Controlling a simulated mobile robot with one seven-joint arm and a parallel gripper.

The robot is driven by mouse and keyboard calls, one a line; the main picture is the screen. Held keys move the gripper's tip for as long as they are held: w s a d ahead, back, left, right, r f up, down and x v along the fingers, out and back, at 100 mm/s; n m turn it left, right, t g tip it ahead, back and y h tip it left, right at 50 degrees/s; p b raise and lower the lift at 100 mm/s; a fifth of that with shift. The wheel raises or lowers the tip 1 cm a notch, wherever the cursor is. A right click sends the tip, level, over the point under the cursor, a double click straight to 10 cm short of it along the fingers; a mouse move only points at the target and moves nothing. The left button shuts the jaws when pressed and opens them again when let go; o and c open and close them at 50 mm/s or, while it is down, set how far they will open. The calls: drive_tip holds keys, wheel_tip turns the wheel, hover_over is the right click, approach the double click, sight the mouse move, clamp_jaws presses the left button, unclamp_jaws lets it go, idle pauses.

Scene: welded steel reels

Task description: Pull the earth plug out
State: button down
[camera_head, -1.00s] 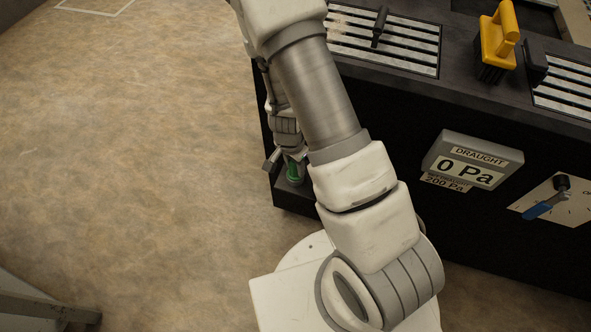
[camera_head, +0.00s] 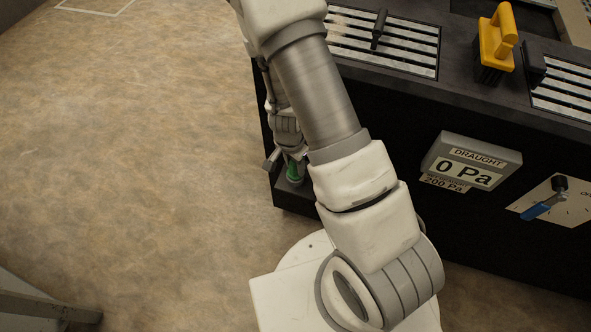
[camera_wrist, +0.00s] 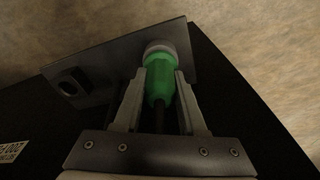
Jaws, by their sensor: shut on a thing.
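The earth plug (camera_wrist: 159,82) is a green cylinder with a dark shaft or cable below it in the wrist view. Its far end meets a pale ring at a grey plate (camera_wrist: 110,75). My gripper (camera_wrist: 161,78) has a finger on each side of the plug and is shut on it. In the head view the green plug (camera_head: 293,172) shows low at the left end of the dark bench, with my gripper (camera_head: 287,160) around it, partly hidden by my arm. A dark square socket (camera_wrist: 72,84) sits on the plate, left of the plug.
The dark bench (camera_head: 470,225) carries slatted grilles (camera_head: 385,42) and a yellow-handled brush (camera_head: 496,42) on top. On its front are a draught display (camera_head: 470,165) reading 0 Pa and a blue-handled lever (camera_head: 544,205). The floor (camera_head: 130,170) to the left is clear.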

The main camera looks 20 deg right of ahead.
drive_tip(key=shift+r+p, duration=0.3)
drive_tip(key=shift+r, duration=0.1)
drive_tip(key=shift+r+p, duration=3.9)
drive_tip(key=shift+r, duration=0.6)
